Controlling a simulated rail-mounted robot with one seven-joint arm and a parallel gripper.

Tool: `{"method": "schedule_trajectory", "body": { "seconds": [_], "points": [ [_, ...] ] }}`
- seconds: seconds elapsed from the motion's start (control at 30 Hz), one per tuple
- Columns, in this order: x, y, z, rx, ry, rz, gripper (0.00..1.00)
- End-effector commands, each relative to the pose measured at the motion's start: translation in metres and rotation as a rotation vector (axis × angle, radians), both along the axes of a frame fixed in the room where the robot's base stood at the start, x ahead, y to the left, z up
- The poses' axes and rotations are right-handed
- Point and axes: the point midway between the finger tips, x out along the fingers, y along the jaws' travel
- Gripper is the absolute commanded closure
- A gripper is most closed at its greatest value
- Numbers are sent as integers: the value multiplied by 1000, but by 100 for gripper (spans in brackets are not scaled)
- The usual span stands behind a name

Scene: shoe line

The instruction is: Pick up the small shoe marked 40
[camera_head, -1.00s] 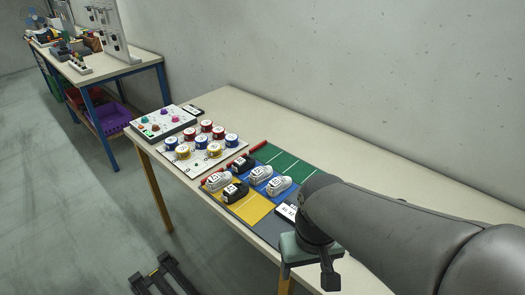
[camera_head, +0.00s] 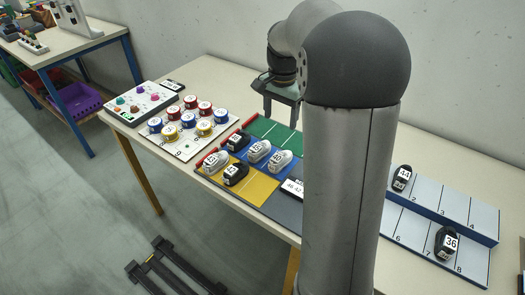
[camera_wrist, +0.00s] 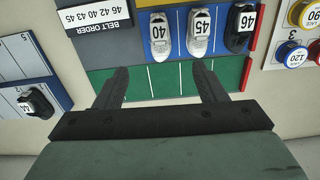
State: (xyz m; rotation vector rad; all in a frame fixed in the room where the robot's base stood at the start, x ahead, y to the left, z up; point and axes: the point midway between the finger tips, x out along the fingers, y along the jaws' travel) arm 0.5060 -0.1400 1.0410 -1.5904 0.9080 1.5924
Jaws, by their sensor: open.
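The shoe marked 40 (camera_head: 280,160) is white-grey and lies on the blue strip of the mat, rightmost of the shoes there. In the wrist view it also shows (camera_wrist: 160,38), label up, beside the white shoe marked 45 (camera_wrist: 199,32). My gripper (camera_head: 282,112) is open and empty above the green strip at the mat's rear. In the wrist view its fingers (camera_wrist: 160,88) point toward the 40 but are apart from it.
A white shoe (camera_head: 215,161) and a black shoe (camera_head: 236,174) lie at the mat's left front. A BELT ORDER card (camera_wrist: 93,14) lies beside the mat. Several numbered tins (camera_head: 188,123) stand at left. A numbered rack (camera_head: 470,222) at right holds black shoes, one marked 36 (camera_head: 447,243).

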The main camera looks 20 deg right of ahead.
Motion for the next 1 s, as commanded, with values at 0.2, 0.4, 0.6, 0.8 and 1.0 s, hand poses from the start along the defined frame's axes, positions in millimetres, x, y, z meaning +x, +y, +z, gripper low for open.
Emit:
{"method": "schedule_trajectory", "body": {
  "seconds": [0.2,0.4,0.6,0.8,1.0],
  "points": [
    [-1,0,-41,2,7,-1,35],
    [-1,0,-84,1,5,1,35],
    [0,0,-112,0,1,2,35],
    [1,0,-125,1,2,2,35],
    [3,-2,-155,1,4,1,35]
  ]
}}
